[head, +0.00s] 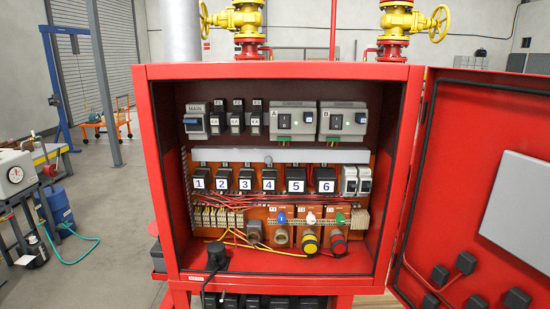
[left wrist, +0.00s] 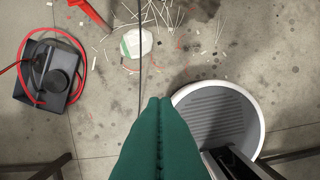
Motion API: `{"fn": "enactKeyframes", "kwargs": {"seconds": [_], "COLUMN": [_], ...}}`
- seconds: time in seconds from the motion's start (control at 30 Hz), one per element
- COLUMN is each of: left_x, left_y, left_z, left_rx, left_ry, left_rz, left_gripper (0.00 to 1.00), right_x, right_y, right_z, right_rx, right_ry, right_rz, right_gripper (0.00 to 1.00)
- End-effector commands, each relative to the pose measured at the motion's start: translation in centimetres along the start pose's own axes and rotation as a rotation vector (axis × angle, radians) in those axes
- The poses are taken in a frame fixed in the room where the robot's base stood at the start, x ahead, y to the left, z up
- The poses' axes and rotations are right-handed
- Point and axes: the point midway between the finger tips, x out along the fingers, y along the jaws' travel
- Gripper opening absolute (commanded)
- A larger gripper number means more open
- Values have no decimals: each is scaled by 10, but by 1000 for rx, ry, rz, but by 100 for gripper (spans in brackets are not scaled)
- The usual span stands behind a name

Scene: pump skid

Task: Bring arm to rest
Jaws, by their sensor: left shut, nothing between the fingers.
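My left gripper (left wrist: 160,102) shows in the left wrist view as two green fingers pressed together along a middle seam. It is shut and empty, and points over the concrete floor beside a round white-rimmed bin (left wrist: 262,128). The fingers touch nothing that I can see. Neither gripper shows in the head view, and my right gripper is in no frame. The open red cabinet (head: 275,72) stands ahead in the head view.
The cabinet door (head: 480,95) hangs open at the right. A black plug-like part (head: 215,256) sits at the cabinet's lower front lip. On the floor lie a black box (left wrist: 47,85) with red cable and scattered wire scraps (left wrist: 165,14). Free floor shows left of the cabinet.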

Motion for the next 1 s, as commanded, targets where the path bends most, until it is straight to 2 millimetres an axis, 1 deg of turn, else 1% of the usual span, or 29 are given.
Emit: {"fn": "enactKeyframes", "kwargs": {"seconds": [0.03, 0.07, 0.1, 0.17, 0.2, 0.27, 0.3, 0.4, 0.5, 0.6, 0.7, 1.0], "left_x": [41, 58, 80, 110, 129, 152, 165, 187, 199, 203, 203, 202], "left_y": [-2, -2, -4, -5, -6, -6, -7, -7, -7, -7, -7, -7], "left_z": [-22, -34, -50, -76, -95, -121, -139, -175, -200, -213, -217, -217], "left_rx": [3, 4, 6, 10, 12, 15, 17, 21, 25, 27, 27, 27], "left_ry": [22, 29, 38, 53, 63, 75, 83, 98, 108, 111, 112, 113], "left_rz": [-2, -3, -4, -5, -6, -7, -8, -9, -10, -10, -10, -10], "left_gripper": [0, 0, 0, 0, 0, 0, 0, 0, 0, 0, 0, 0], "right_x": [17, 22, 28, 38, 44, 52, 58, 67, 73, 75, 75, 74], "right_y": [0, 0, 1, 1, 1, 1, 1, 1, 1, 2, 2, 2], "right_z": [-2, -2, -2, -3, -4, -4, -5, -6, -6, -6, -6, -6], "right_rx": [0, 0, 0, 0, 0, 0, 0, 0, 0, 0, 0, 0], "right_ry": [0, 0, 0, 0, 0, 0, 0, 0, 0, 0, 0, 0], "right_rz": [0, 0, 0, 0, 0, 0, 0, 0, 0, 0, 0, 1], "right_gripper": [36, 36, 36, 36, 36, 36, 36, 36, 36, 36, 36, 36]}}
